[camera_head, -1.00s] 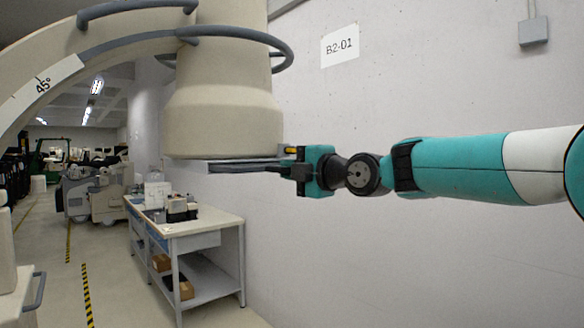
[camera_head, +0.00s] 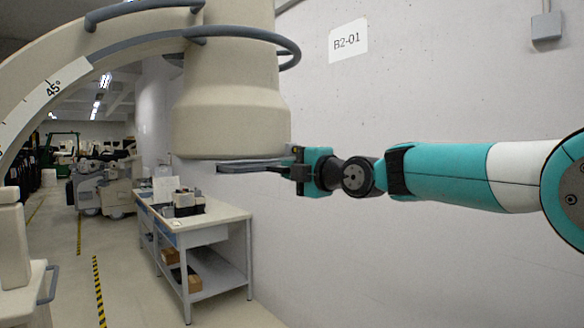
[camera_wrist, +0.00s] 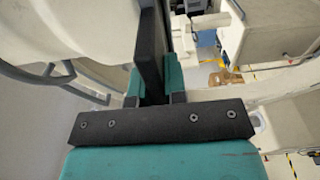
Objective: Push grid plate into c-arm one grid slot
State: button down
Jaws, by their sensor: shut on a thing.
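The c-arm's cream cylindrical housing (camera_head: 230,112) hangs at the centre-left of the head view; it also fills the upper left of the wrist view (camera_wrist: 70,28). The dark, thin grid plate (camera_head: 245,167) lies roughly level just under the housing's lower rim. My gripper (camera_head: 291,170) is shut on the plate's right end, beside the housing's lower right edge. In the wrist view the plate (camera_wrist: 150,50) shows as a dark upright strip between my gripper's teal fingers (camera_wrist: 154,88). The slot opening is hidden, so I cannot tell how deep the plate sits.
The c-arm's curved arm (camera_head: 50,75) and grey rail (camera_head: 240,34) are at upper left. A workbench (camera_head: 205,222) with small items stands below the housing. The wall (camera_head: 430,90) is behind my arm. Floor at lower left is open.

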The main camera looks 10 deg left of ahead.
aim_at(273, 164)
jog(key=shift+p+x, duration=3.35)
jog(key=shift+p, duration=0.55)
jog(key=c, duration=1.1)
grip_release()
jog(key=shift+w+d, duration=0.15)
jog(key=shift+w, duration=0.05)
jog(key=shift+f, duration=0.1)
jog(key=shift+s+d+f+b, duration=0.1)
jog(key=shift+s+d+b, duration=0.25)
jog(key=shift+b, duration=0.4)
jog(key=b+v, duration=1.1)
jog(key=v, duration=0.5)
jog(key=shift+d+b, duration=0.25)
jog(key=shift+b, duration=0.15)
